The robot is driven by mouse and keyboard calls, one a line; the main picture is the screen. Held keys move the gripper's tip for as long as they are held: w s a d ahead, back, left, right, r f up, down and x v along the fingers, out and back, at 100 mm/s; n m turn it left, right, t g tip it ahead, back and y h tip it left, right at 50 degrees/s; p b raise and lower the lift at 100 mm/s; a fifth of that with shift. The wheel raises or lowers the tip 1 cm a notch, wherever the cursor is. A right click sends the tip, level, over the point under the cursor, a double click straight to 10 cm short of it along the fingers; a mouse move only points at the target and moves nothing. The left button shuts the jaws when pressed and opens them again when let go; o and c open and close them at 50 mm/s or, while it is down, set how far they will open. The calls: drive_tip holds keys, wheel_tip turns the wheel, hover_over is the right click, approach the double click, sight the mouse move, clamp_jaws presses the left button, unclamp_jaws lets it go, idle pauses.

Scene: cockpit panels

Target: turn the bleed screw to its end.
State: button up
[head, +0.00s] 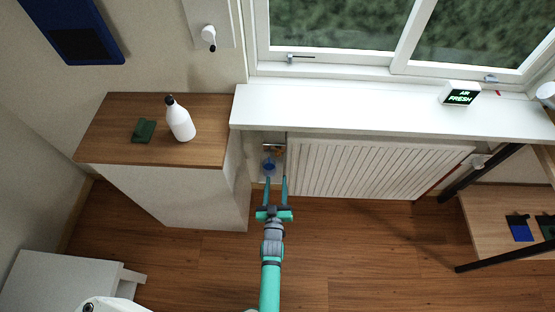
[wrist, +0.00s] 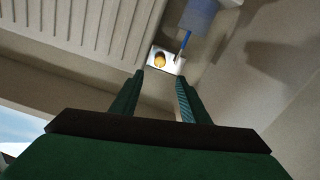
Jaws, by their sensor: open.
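The bleed screw (wrist: 159,60) is a small brass-coloured round piece on a white block (wrist: 152,69) at the radiator's end in the wrist view. In the head view a small orange-brown spot (head: 281,149) shows at the radiator's top left corner, too small to make out. My gripper (head: 276,180) is open and empty, its fingers pointing at that corner. In the wrist view its fingertips (wrist: 159,77) lie either side of the line to the screw, which appears beyond them. I cannot tell the remaining distance. The screw's slot or angle is not clear.
The white radiator (head: 370,170) sits under the overhanging windowsill (head: 360,112). A wooden-topped cabinet (head: 110,122) stands left of the gap.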

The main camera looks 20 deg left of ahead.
sight(278, 155)
drive_tip(key=x, duration=1.1)
clamp_jaws()
